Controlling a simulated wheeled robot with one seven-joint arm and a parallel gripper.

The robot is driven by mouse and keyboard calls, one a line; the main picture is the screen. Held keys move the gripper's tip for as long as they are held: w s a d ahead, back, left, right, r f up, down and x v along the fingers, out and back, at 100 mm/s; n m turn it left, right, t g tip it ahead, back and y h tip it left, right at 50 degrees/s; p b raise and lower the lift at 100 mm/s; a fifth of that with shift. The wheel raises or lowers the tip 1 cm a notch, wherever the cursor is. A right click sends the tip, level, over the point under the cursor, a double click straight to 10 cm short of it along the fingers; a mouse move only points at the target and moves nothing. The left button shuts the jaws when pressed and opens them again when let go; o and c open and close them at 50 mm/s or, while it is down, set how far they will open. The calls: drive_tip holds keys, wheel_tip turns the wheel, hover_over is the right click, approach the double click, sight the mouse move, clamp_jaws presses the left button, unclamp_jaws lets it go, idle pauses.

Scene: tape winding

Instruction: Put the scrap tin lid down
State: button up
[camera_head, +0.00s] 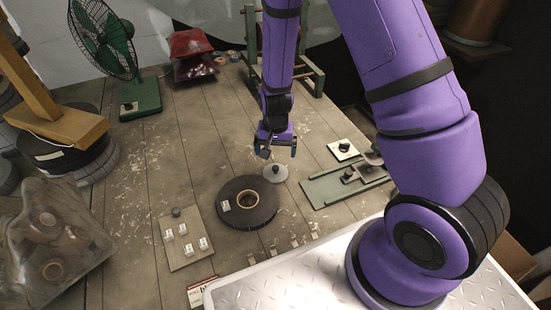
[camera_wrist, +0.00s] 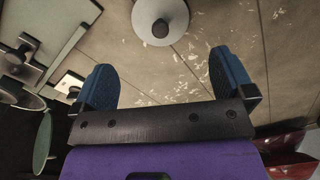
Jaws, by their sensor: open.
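A small round grey lid (camera_head: 281,177) with a dark knob lies on the workbench, close to the right edge of a black tape roll (camera_head: 262,213). The lid also shows at the top of the wrist view (camera_wrist: 178,14), with its knob facing the camera. My gripper (camera_head: 277,152) is just behind the lid in the head view and higher than the bench. Its two blue fingers stand wide apart in the wrist view (camera_wrist: 162,66), with nothing between them. The lid is apart from the fingers.
A green plate with a clamp (camera_head: 325,190) and a white square with a black knob (camera_head: 343,149) are at right. A board with white blocks (camera_head: 184,241) is front left. A green fan (camera_head: 105,45) stands at the back. Bench left of my gripper is clear.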

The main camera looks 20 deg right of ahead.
drive_tip(key=s+d+r+n+t+y, duration=0.1)
drive_tip(key=s+r, duration=0.1)
drive_tip(key=r, duration=1.1)
drive_tip(key=s+d+r+n+t, duration=0.1)
drive_tip(key=s+r, duration=0.1)
drive_tip(key=r, duration=1)
drive_tip(key=s+d+r+n+t, duration=0.1)
drive_tip(key=s+d+r, duration=0.1)
drive_tip(key=s+r, duration=0.6)
drive_tip(key=s+d+r+n+t+h, duration=0.1)
drive_tip(key=s+d+r+n+t, duration=0.1)
drive_tip(key=s+r, duration=0.6)
drive_tip(key=s+d, duration=0.1)
drive_tip(key=s, duration=0.1)
drive_tip(key=shift+s, duration=0.4)
